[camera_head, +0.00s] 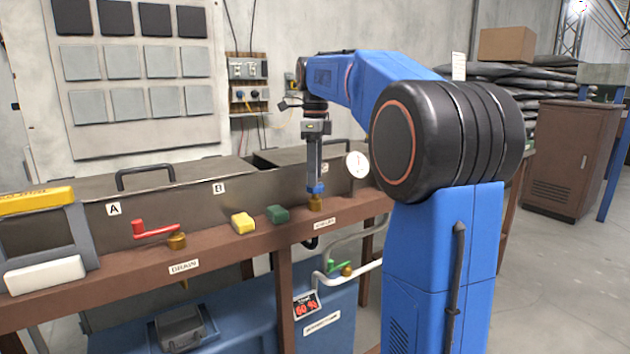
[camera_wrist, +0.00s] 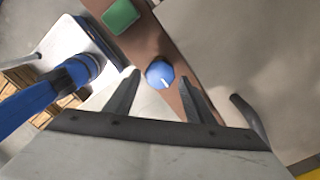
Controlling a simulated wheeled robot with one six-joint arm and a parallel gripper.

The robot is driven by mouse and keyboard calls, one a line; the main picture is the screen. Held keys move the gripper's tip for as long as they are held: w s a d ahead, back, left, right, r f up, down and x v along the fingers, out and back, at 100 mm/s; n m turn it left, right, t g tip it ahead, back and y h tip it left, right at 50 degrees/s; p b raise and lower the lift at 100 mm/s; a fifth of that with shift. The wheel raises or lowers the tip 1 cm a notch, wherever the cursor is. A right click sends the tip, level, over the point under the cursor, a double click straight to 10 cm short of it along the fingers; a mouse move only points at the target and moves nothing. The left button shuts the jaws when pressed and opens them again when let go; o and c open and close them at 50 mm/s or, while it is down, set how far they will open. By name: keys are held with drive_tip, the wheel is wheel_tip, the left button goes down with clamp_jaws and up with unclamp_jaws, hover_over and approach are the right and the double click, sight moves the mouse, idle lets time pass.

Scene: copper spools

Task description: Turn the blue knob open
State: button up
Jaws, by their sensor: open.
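The blue knob (camera_wrist: 160,74) shows in the wrist view as a round blue cap with a white pointer mark, on the brown bench rail. In the head view the blue knob (camera_head: 316,188) sits on a brass valve body at the lower end of my gripper (camera_head: 315,180). In the wrist view my gripper (camera_wrist: 163,92) is open, with one dark finger on each side of the knob. I see gaps between the fingers and the knob. The head view is too small to tell whether the fingertips reach its level.
A green block (camera_head: 278,214) and a yellow block (camera_head: 243,222) lie on the rail left of the knob. A red lever valve (camera_head: 155,230) stands farther left. A round white gauge (camera_head: 357,165) is just right of my gripper. The tank lids (camera_head: 170,180) lie behind.

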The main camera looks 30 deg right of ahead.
drive_tip(key=shift+f, duration=1.3)
drive_tip(key=c, duration=0.8)
